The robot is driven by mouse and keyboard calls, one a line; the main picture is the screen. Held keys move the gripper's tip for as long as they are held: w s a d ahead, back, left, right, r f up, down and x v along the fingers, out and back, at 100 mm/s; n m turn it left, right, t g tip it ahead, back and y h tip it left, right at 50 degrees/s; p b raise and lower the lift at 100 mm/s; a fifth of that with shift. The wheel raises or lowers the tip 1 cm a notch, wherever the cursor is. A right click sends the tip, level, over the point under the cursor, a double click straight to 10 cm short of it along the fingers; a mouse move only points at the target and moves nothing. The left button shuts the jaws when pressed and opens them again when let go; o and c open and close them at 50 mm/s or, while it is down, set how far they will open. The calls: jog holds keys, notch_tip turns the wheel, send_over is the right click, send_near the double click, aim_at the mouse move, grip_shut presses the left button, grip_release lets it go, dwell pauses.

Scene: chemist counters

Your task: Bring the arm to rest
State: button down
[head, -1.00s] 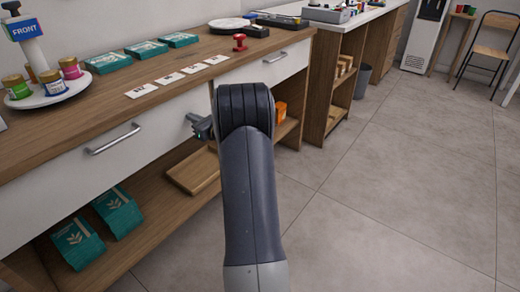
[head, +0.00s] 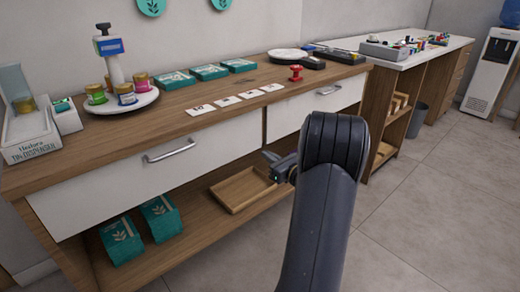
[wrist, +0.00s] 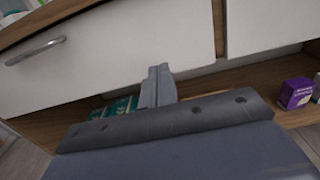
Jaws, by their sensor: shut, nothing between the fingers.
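My gripper (head: 273,160) is in front of the wooden counter (head: 232,131), near the gap between its two white drawer fronts. It is partly hidden behind my own arm in the head view. In the wrist view my gripper (wrist: 156,72) has its fingers together, with nothing between them, and points toward the white drawer front (wrist: 95,60). The gripper touches nothing that I can see.
A wooden tray (head: 215,199) and teal packets (head: 122,240) lie on the lower shelf. A purple box (wrist: 295,92) is on the shelf in the wrist view. Jars on a round stand, cards and a red stamp (head: 296,73) are on the counter. Floor (head: 430,215) at right is clear.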

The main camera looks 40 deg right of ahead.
jog(key=shift+s, duration=0.55)
